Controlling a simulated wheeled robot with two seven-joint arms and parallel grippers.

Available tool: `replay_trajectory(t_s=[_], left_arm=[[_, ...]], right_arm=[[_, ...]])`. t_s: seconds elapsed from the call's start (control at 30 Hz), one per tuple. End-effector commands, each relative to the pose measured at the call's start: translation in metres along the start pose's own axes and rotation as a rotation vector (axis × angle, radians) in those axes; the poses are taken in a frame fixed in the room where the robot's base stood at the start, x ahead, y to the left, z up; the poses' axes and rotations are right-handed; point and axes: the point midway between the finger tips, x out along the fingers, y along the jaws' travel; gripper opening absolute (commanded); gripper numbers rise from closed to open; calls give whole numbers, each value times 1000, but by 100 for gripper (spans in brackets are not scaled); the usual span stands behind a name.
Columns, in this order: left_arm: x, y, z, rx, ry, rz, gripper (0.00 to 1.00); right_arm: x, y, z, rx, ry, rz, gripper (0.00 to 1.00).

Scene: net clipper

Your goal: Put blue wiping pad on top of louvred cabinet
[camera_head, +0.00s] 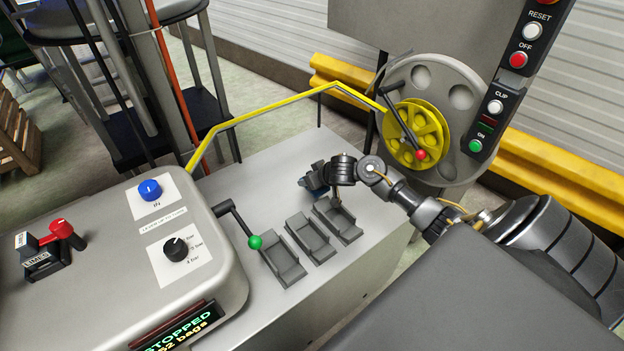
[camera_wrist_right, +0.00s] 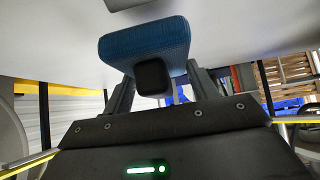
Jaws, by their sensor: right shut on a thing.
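The blue wiping pad (camera_wrist_right: 120,48) is a blue, fabric-covered block with a dark knob-like part underneath. My right gripper (camera_wrist_right: 162,90) is shut on it, with one finger on each side of the dark part. In the head view my right gripper (camera_head: 328,176) is over the grey machine top, and a little of the pad shows as blue at its left side; the arm hides the rest. I cannot tell whether the pad touches the surface. No louvres are plainly visible on the grey cabinet (camera_head: 262,165) below. My left gripper is not in view.
Grey trays (camera_head: 282,260) and a green-knobbed lever (camera_head: 254,241) stand in front on the surface. A control box (camera_head: 120,250) is at left. A yellow bent rod (camera_head: 270,107) crosses behind toward a yellow wheel (camera_head: 415,135). A button panel (camera_head: 500,90) hangs right.

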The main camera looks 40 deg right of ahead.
Motion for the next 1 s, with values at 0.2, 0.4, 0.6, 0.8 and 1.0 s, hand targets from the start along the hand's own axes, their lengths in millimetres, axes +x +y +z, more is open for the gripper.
replay_trajectory(t_s=[0.2,0.4,0.6,0.8,1.0], left_arm=[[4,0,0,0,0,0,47],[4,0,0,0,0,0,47],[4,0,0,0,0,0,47],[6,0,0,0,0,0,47],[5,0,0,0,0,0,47]], right_arm=[[12,3,5,0,-3,1,27],[28,3,22,-2,-2,0,27],[30,3,23,-1,0,1,27],[32,3,25,0,-1,1,27],[32,3,25,-1,-1,1,80]])
